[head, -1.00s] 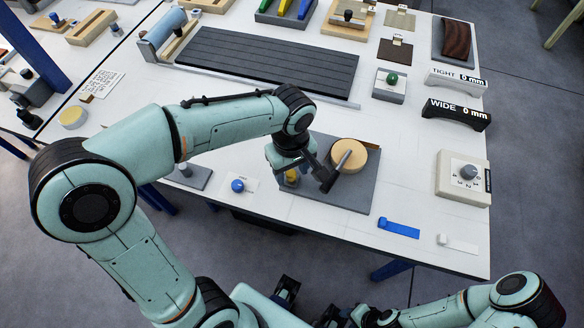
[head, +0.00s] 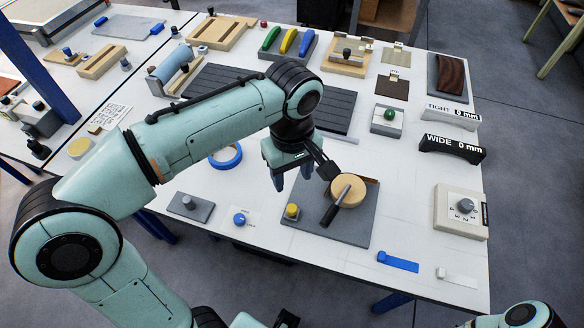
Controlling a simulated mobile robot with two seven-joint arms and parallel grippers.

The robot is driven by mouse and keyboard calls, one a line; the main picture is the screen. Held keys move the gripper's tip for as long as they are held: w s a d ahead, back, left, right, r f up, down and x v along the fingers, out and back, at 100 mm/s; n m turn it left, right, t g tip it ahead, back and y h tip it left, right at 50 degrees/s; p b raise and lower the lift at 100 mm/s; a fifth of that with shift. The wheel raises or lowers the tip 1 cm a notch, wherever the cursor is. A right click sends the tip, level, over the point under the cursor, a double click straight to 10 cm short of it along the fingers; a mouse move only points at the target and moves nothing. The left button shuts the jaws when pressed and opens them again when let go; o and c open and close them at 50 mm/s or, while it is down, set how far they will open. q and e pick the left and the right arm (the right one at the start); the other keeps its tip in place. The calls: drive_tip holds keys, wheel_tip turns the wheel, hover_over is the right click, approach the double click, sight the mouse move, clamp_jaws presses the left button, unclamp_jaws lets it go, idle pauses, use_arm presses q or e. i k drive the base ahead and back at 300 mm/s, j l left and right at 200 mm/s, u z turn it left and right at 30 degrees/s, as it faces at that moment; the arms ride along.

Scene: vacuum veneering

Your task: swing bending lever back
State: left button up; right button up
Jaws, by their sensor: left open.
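The bending lever (head: 341,196) is a thin metal arm with a dark handle. It lies across a round wooden disc (head: 350,190) and its handle points toward the front of the grey base plate (head: 349,230). A yellow knob (head: 292,211) stands at the plate's left side. My left gripper (head: 293,180) is open and empty, with its fingers pointing down, above and behind the plate's left part. It appears apart from the lever. Of my right gripper only a dark tip (head: 286,318) seems to show at the bottom edge.
A blue knob (head: 239,219) is left of the plate. A blue strip (head: 398,262) and a dial box (head: 461,211) are to the right. The WIDE gauge (head: 452,149) stands farther back.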

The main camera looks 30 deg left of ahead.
sight(330, 217)
drive_tip(key=k, duration=1)
